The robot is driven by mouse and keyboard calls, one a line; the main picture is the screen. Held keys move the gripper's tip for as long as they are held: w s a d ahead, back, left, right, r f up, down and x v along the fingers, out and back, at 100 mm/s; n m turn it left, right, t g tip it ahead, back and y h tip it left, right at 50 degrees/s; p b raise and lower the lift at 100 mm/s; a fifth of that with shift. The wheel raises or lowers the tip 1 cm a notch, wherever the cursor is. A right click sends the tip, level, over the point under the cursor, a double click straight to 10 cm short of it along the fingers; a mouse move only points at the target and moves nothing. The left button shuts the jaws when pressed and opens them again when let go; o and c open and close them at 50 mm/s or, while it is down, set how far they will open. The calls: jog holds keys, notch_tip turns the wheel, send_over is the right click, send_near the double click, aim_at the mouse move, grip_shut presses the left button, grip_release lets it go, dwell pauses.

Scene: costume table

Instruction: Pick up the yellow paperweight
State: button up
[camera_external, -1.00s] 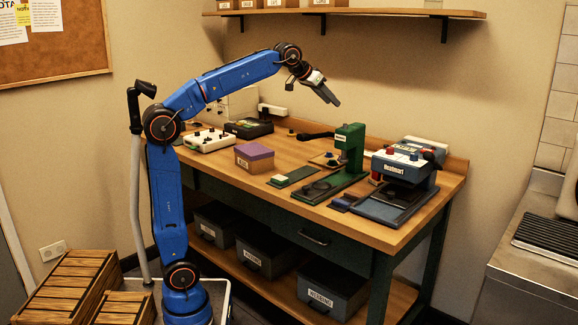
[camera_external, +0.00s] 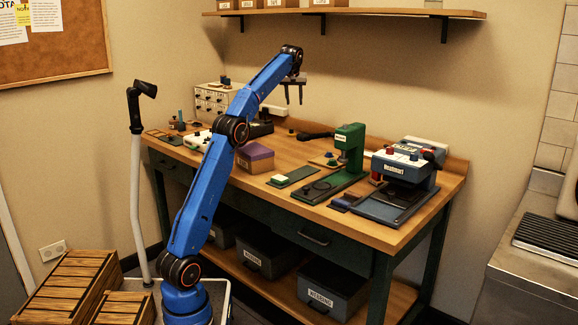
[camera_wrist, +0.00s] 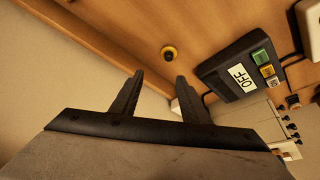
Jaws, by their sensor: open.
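My gripper (camera_external: 294,103) is above the back part of the table, fingers pointing down. Its two fingers (camera_wrist: 160,76) are apart with nothing between them. The gripper is not touching the yellow object.
A dark box (camera_wrist: 238,70) reading OFF, with green and yellow buttons, is right of the yellow object. A purple-lidded box (camera_external: 255,157), a green press (camera_external: 349,145) and a blue-grey machine (camera_external: 404,166) stand on the table. A shelf (camera_external: 350,12) hangs above.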

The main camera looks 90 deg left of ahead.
jog(key=s+a+f, duration=0.1)
jog(key=s+a, duration=0.1)
send_over(291, 130)
jog(key=d, duration=0.1)
jog(key=shift+n, duration=0.3)
notch_tip(291, 130, down, 11)
jog(key=shift+d+r, duration=0.1)
jog(key=shift+d, duration=0.05)
jog(key=shift+d+x, duration=0.2)
jog(key=shift+x, duration=1.2)
jog(key=shift+d+x, duration=0.15)
jog(key=shift+x, duration=1.3)
jog(key=shift+s, duration=0.15)
grip_shut()
